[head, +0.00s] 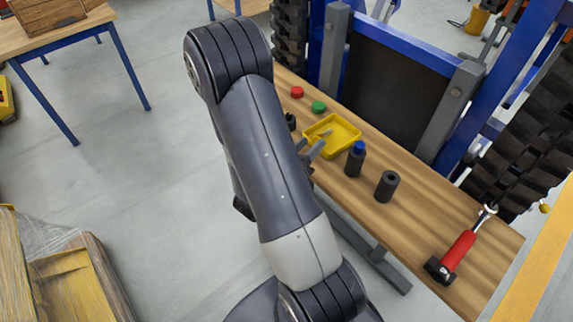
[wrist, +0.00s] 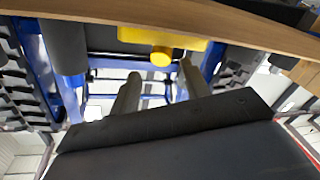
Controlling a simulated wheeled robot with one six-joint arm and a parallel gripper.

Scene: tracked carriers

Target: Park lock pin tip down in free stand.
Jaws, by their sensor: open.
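My gripper (head: 311,148) is open and empty, just in front of the near-left side of the yellow tray (head: 345,127). In the wrist view, which looks upside down, the two fingers of my gripper (wrist: 160,70) are spread apart. A round yellow end (wrist: 161,56) shows between the fingertips, against the tray; it may be the head of the lock pin, whose shaft I cannot make out. A dark cylindrical stand (head: 354,164) with a blue top stands right of the tray. Another dark cylindrical stand (head: 386,187) has an open, empty-looking top.
The wooden bench (head: 430,220) also carries a red cap (head: 297,92), a green cap (head: 318,107) and a red-handled tool (head: 459,250) at its right end. A blue frame with a dark panel (head: 390,90) rises behind. Bare wood lies between the empty stand and the tool.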

